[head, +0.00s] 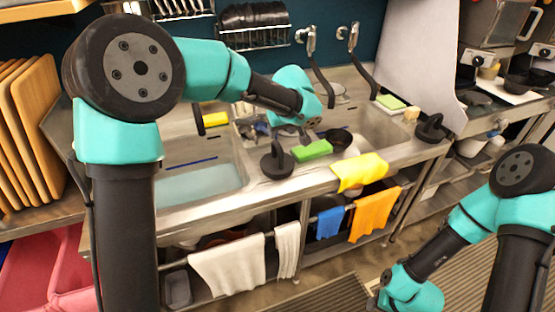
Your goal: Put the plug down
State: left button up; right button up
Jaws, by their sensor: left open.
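A black plug with an upright knob (277,163) stands on the steel ledge between the two sink basins. A second, similar black plug (432,130) stands on the ledge at the right end of the sink. My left gripper (304,136) points down over the ledge, just right of and behind the first plug and apart from it. It is open and seems empty; its fingertips are small and hard to make out. My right gripper (378,303) hangs low at the bottom edge, away from the sink, with its jaws unclear.
A green sponge (313,150) lies right of the first plug, near a yellow cloth (360,172) over the front edge. The left basin (200,185) holds pale bluish water. Two taps (311,40) stand behind. Towels (228,266) hang below the front edge.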

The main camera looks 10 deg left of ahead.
aim_at(278, 144)
pick_arm(q)
jog(key=shift+x, duration=2.65)
jog(key=shift+f, duration=0.1)
jog(key=shift+x, duration=2.55)
jog(key=shift+s, duration=0.2)
jog(key=shift+c, duration=0.3)
grip_shut()
